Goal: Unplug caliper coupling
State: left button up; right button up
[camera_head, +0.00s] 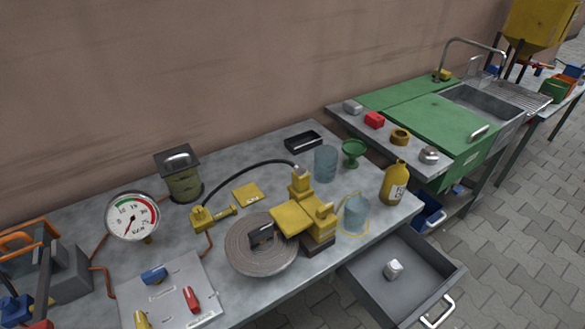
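A black hose (245,168) arcs from a yellow fitting (203,219) on the left to the top of the yellow block. A small pale coupling end (299,171) sits at the hose's right end on top of the block and appears joined to it. Fine detail of the joint is too small to tell. Neither of my grippers is in view.
A round gauge (132,216) and a plate with coloured levers (172,290) are on the left. An open drawer (455,280) juts out at the front right.

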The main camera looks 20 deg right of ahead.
aim_at(301, 177)
jog(key=k+l+u, duration=0.1)
jog(key=l+u, duration=0.25)
jog(key=k+l+u, duration=0.4)
jog(key=l+u, duration=0.25)
jog(key=l, duration=0.1)
